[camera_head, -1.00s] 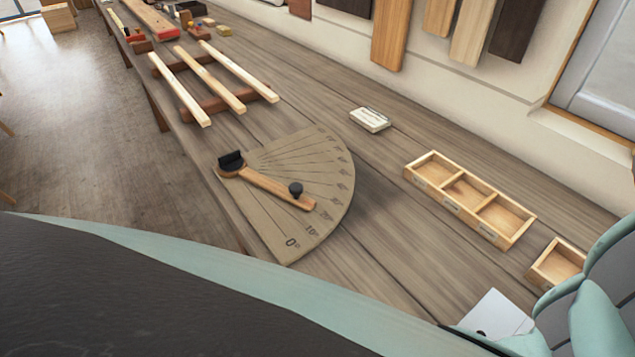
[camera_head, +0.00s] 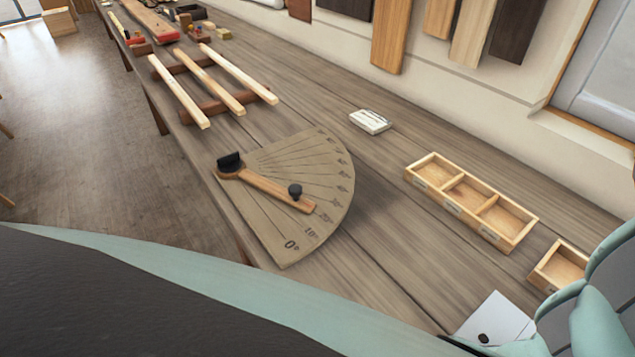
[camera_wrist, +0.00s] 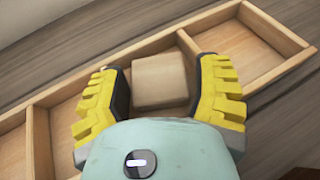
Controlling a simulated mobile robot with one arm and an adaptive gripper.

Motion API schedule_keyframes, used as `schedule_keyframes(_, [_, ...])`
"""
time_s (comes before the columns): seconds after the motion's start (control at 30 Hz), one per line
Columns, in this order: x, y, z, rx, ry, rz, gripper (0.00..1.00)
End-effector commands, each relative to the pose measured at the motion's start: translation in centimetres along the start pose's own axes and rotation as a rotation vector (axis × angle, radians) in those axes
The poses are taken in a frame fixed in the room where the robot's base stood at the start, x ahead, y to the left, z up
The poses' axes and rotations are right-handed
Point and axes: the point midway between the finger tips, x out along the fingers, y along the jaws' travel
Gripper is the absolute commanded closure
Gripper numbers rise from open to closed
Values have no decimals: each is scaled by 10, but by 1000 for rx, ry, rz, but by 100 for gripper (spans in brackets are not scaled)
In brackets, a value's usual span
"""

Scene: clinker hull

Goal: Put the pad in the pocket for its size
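In the wrist view a plain tan block, the pad (camera_wrist: 160,80), sits between the two yellow-ribbed fingers of my gripper (camera_wrist: 160,90). In the head view a three-pocket tray (camera_head: 452,207) stands empty. Part of another wooden tray (camera_head: 545,283) shows beside my arm, which hides the rest. The gripper is outside the head view.
A white card (camera_head: 496,317) with a dark spot lies near my arm. A small white box (camera_head: 369,122) stands behind the fan-shaped angle board (camera_head: 310,165) with its wooden pointer. Wood strips (camera_head: 210,80) lie farther left. The bench between board and tray is clear.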

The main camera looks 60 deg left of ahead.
Motion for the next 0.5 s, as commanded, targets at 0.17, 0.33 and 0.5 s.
schedule_keyframes(0.17, [-1, 5, -15, -13, 39, 15, 8])
schedule_keyframes(0.33, [-7, 6, 0, -19, 40, 17, 8])
schedule_keyframes(0.5, [-23, 5, -2, -6, 28, 13, 8])
